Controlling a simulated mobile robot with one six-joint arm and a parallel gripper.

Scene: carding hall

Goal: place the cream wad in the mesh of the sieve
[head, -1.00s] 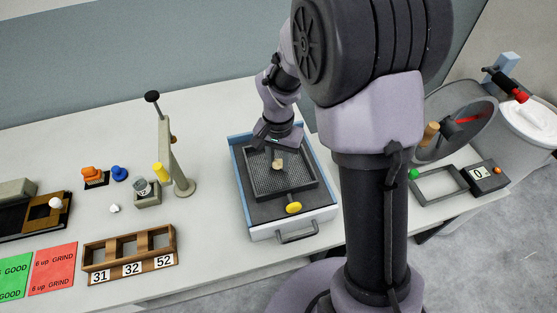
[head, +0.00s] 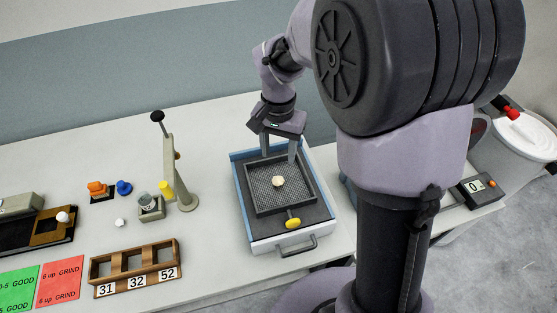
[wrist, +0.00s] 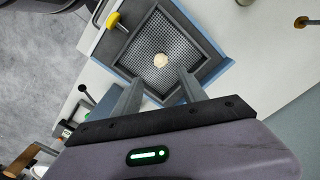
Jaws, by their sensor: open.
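The cream wad (head: 278,181) lies on the mesh of the sieve (head: 262,202), a dark square frame set in a blue and white tray. In the wrist view the wad (wrist: 160,60) rests near the middle of the mesh (wrist: 178,45), clear of the frame walls. My gripper (head: 280,155) is open and empty above the back edge of the sieve. Its two fingers (wrist: 160,88) are apart, and the wad lies beyond their tips, touching neither.
A yellow knob (head: 292,223) sits at the sieve's front. To the left stand a post with a dark knob (head: 168,150), a numbered wooden rack (head: 135,268) and small orange and blue pieces. A red-and-black handled drum and a readout box (head: 478,190) are at the right. Table behind the tray is bare.

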